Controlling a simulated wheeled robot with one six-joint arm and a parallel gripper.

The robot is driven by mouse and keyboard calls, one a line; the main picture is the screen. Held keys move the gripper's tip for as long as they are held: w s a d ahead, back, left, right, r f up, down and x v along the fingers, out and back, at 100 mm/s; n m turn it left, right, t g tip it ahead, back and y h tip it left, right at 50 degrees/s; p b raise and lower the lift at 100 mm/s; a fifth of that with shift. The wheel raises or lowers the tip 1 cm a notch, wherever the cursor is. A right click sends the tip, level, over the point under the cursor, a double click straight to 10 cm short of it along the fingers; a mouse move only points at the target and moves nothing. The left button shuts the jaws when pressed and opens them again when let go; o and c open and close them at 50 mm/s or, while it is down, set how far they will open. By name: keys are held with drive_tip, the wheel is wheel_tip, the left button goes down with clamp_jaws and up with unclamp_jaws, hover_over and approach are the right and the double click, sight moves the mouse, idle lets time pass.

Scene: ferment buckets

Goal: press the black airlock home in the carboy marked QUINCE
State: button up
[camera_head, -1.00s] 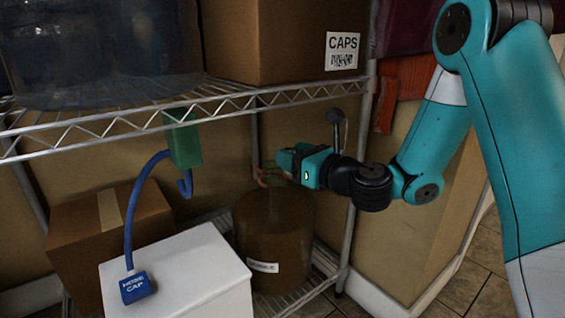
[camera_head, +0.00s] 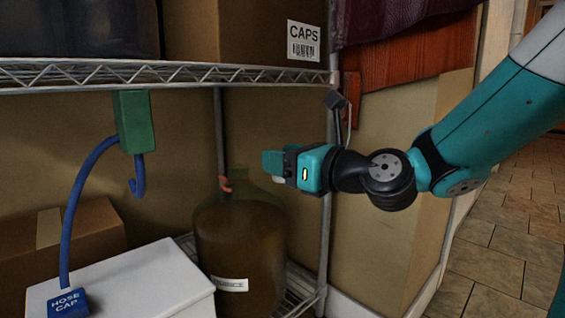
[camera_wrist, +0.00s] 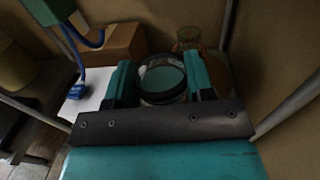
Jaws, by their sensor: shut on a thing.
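The brown glass carboy (camera_head: 240,250) stands on the lower shelf in the head view. It bears a white label (camera_head: 230,285) whose word is too blurred to read surely. Its greenish shoulder and neck (camera_head: 240,181) rise beside my gripper (camera_head: 273,165), which lies up and to the right of the neck. In the wrist view my gripper (camera_wrist: 160,75) is shut on a round, black-rimmed thing (camera_wrist: 162,83), probably the airlock, with a greenish middle. The carboy (camera_wrist: 197,38) shows beyond the fingers in the wrist view. The held thing's lower end is hidden.
The wire shelf (camera_head: 180,74) runs above, with a CAPS box (camera_head: 240,30). A shelf post (camera_head: 327,200) stands right of the carboy. A green block (camera_head: 133,122) with a blue hook hangs left, above a white box (camera_head: 130,285) and a blue HOSE CAP tag (camera_head: 67,302).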

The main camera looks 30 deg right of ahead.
drive_tip(key=shift+w+a+f+p, duration=0.2)
drive_tip(key=shift+w+a+p, duration=0.25)
drive_tip(key=shift+w+p, duration=1.7)
drive_tip(key=shift+w+a+f+p, duration=0.3)
drive_tip(key=shift+w+p, duration=0.85)
drive_tip(key=shift+w, duration=2)
drive_tip(key=shift+w+a+f+p, duration=0.1)
drive_tip(key=shift+w+a+p, duration=0.45)
drive_tip(key=shift+w+p, duration=1.6)
drive_tip(key=shift+w+f, duration=0.1)
drive_tip(key=shift+w, duration=0.8)
drive_tip(key=shift+w+a+f+p, duration=0.1)
drive_tip(key=shift+w+p, duration=0.2)
drive_tip(key=shift+p, duration=0.25)
drive_tip(key=shift+f, duration=0.25)
drive_tip(key=shift+f, duration=0.3)
